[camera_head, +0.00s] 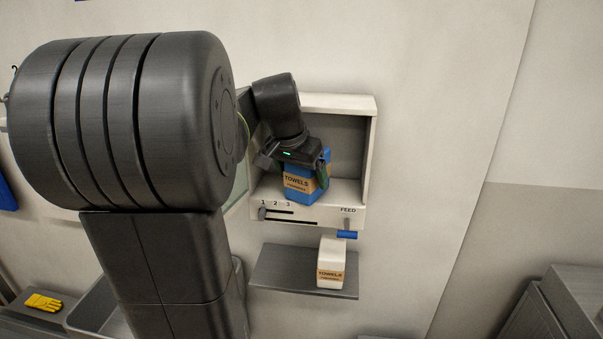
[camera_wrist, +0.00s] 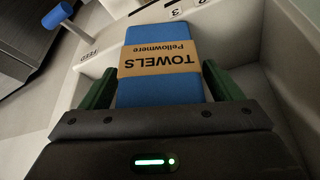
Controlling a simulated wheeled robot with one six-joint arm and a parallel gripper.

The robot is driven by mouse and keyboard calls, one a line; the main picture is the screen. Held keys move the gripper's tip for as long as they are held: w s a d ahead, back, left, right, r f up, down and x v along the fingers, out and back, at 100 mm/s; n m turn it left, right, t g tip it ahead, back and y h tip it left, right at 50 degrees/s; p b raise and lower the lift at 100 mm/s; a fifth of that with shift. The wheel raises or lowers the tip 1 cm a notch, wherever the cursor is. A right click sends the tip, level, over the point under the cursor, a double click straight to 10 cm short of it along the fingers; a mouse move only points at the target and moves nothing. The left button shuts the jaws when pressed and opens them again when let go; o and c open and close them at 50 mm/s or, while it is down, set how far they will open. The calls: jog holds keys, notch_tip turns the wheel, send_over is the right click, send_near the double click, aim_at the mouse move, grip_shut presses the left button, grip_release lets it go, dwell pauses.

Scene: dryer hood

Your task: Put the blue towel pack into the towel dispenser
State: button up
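The blue towel pack (camera_head: 304,194) has a tan "TOWELS" band and stands inside the open bay of the white towel dispenser (camera_head: 369,150), near its front lip. My gripper (camera_head: 304,170) reaches into the bay from above. In the wrist view the green fingers of my gripper (camera_wrist: 162,82) lie close along both sides of the blue pack (camera_wrist: 160,93), with no clear gap at their tips, so it looks shut on the pack. The pack's underside is hidden, so I cannot tell whether it bears on the bay floor.
A white towel pack (camera_head: 331,262) stands on the grey shelf (camera_head: 280,270) below the dispenser. A blue-handled FEED lever (camera_head: 347,234) sticks out at the dispenser's lower right, also in the wrist view (camera_wrist: 57,15). A slider (camera_head: 264,213) marked 1-2-3 is at left. Yellow gloves (camera_head: 42,302) lie far left.

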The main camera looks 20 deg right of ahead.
jog(key=shift+r, duration=0.15)
jog(key=shift+r, duration=0.2)
jog(key=v, duration=0.3)
jog(key=s+a+b, duration=0.3)
jog(key=s+a, duration=0.4)
jog(key=a, duration=0.2)
jog(key=shift+a+f, duration=0.15)
jog(key=shift+a, duration=0.15)
dwell(0.5)
